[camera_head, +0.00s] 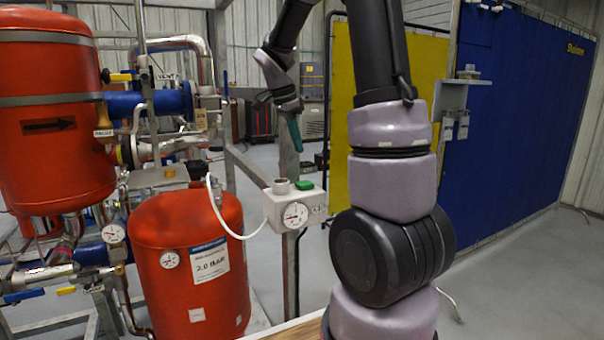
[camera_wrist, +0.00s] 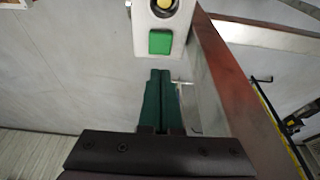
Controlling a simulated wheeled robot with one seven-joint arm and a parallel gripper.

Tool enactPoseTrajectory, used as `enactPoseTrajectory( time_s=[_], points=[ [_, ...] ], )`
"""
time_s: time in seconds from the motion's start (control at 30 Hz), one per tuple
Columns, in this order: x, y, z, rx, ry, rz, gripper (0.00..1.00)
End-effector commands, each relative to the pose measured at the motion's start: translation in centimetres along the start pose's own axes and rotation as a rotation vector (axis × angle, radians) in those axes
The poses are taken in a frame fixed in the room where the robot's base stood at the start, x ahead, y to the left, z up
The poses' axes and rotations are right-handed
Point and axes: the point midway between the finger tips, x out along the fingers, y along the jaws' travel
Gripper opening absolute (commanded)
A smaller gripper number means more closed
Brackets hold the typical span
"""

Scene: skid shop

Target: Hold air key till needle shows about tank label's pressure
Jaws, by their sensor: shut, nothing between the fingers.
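The green air key (camera_head: 304,185) sits on top of a white box (camera_head: 313,205) on a post. The box's front carries a round gauge (camera_head: 295,214) whose needle is too small to read surely. A white hose runs from the box to a red tank (camera_head: 150,285), whose label (camera_head: 209,262) reads about 2.0 BAR. My gripper (camera_head: 299,150) is shut and empty, its green fingers pointing down above the key, apart from it. In the wrist view, the shut fingertips (camera_wrist: 160,72) lie just below the key (camera_wrist: 160,42) in the picture, with a gap between.
A grey knob (camera_head: 281,186) stands beside the key on the box; its yellow and black top shows in the wrist view (camera_wrist: 165,5). Pipes and a larger red vessel (camera_head: 50,110) stand at left. Open floor lies right of the post.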

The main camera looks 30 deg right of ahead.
Motion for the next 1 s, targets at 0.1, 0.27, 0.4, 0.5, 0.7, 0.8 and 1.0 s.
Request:
enactPoseTrajectory(
  time_s=[0.1, 0.27, 0.4, 0.5, 0.7, 0.8, 1.0],
  points=[
    [2.8, 0.1, 0.0, 0.000, -0.001, 0.005, 0.00],
    [5.9, 0.1, 0.2, -0.002, 0.000, 0.003, 0.00],
    [7.8, 0.0, 0.8, -0.002, -0.001, 0.002, 0.00],
    [8.5, 0.0, 1.0, -0.002, -0.001, 0.000, 0.00],
    [9.0, 0.0, 1.2, 0.000, -0.001, 0.000, 0.00],
    [9.0, 0.0, 1.2, 0.000, -0.001, 0.000, 0.00],
    [9.4, 0.0, 1.3, -0.002, -0.001, 0.001, 0.00]
  ],
)
